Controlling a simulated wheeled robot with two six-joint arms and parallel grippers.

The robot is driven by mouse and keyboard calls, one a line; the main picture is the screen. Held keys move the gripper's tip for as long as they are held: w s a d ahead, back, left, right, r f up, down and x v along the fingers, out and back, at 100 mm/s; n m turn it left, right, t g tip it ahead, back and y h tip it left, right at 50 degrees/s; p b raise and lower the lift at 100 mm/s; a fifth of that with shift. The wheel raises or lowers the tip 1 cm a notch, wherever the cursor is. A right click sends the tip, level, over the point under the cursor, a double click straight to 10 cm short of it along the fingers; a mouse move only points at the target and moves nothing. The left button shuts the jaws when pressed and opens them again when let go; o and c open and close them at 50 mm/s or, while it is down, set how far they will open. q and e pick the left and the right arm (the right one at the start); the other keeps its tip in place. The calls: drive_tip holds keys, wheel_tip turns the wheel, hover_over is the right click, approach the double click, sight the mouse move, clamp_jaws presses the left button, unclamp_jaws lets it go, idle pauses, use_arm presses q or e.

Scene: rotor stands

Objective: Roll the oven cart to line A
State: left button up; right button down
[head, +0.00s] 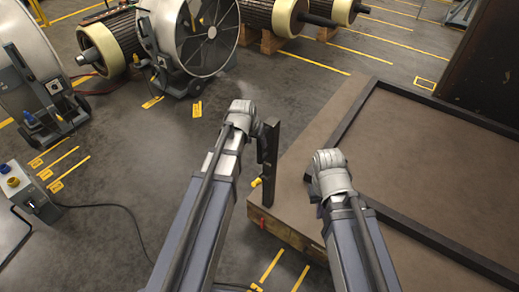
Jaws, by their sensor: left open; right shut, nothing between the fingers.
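A low, wide platform with a brown deck and a dark raised rail (352,108) fills the right side of the head view; it appears to be the oven cart. A dark upright bar (268,165) stands at its left edge. My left gripper (262,128) is open beside the top of this bar; I cannot tell whether it touches. My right gripper (328,160) is shut and empty, above the platform's near left part. Its fingers are mostly hidden behind the wrist. The platform's wheels are not visible.
Large rotors (108,45) and a round metal stand (205,45) are at the back. Another round stand (35,75) and a grey box with a cable (28,190) are at left. Yellow floor markings (305,60) line the floor. Open grey floor (150,150) lies left of the platform.

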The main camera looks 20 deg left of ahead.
sight(258, 146)
use_arm(q)
drive_tip(key=b+x, duration=0.6)
drive_tip(key=x, duration=0.1)
drive_tip(key=shift+f+b, duration=0.4)
clamp_jaws()
idle(1.2)
